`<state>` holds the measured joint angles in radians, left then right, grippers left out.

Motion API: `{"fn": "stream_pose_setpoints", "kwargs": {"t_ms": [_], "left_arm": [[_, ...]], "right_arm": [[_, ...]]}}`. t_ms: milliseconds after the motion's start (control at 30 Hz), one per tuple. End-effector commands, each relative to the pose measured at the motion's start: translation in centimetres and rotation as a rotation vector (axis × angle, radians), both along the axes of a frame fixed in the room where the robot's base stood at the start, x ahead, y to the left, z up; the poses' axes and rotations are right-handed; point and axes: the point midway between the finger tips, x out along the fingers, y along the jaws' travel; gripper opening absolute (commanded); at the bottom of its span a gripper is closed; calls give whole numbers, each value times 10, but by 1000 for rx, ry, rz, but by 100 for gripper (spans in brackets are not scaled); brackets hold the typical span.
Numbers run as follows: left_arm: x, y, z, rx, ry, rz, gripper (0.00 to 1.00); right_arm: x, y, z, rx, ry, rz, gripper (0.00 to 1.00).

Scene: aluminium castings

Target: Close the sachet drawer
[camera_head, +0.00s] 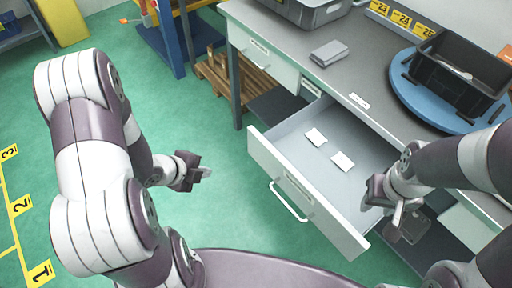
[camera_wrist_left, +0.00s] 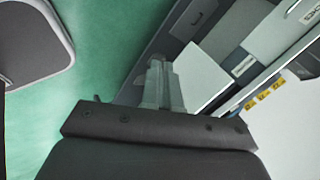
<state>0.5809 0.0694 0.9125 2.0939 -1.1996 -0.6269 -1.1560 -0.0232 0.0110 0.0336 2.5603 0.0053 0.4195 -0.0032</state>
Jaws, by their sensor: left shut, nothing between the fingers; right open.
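The sachet drawer (camera_head: 265,158) is pulled out from under the grey workbench in the head view. Two white sachets (camera_head: 316,137) and (camera_head: 342,161) lie on its floor. Its front carries a label and a light bar handle (camera_head: 289,203). My left gripper (camera_head: 205,172) is shut and empty, to the left of the drawer front and apart from it. In the left wrist view its fingers (camera_wrist_left: 163,85) are together, with drawer fronts beyond them. My right gripper (camera_head: 398,222) is open, over the right end of the open drawer; whether it touches the drawer I cannot tell.
On the workbench (camera_head: 300,40) stand a grey bin (camera_head: 306,10), a small grey block (camera_head: 329,53) and a black crate (camera_head: 458,85) on a blue turntable (camera_head: 405,92). A second drawer (camera_head: 262,58) at the left is closed.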

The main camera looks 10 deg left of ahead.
Motion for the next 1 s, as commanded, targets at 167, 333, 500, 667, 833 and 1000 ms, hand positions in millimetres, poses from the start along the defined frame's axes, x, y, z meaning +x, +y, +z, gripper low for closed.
{"fn": "stream_pose_setpoints", "kwargs": {"t_ms": [167,333,500,667,833,1000], "left_arm": [[14,-27,26,53,-237,-322,0],[21,-33,18,78,-265,-363,0],[40,-49,-6,76,-262,-362,0],[60,-65,-30,77,-262,-361,0],[82,-82,-40,78,-265,-360,0],[98,-94,-41,78,-262,-357,0]], "right_arm": [[0,0,4,0,-2,0,43],[0,0,0,0,-1,0,43],[0,0,-8,0,-1,0,43],[0,0,-14,0,-1,0,43],[0,0,-13,0,-1,0,43],[0,0,-11,0,-1,0,43]]}}
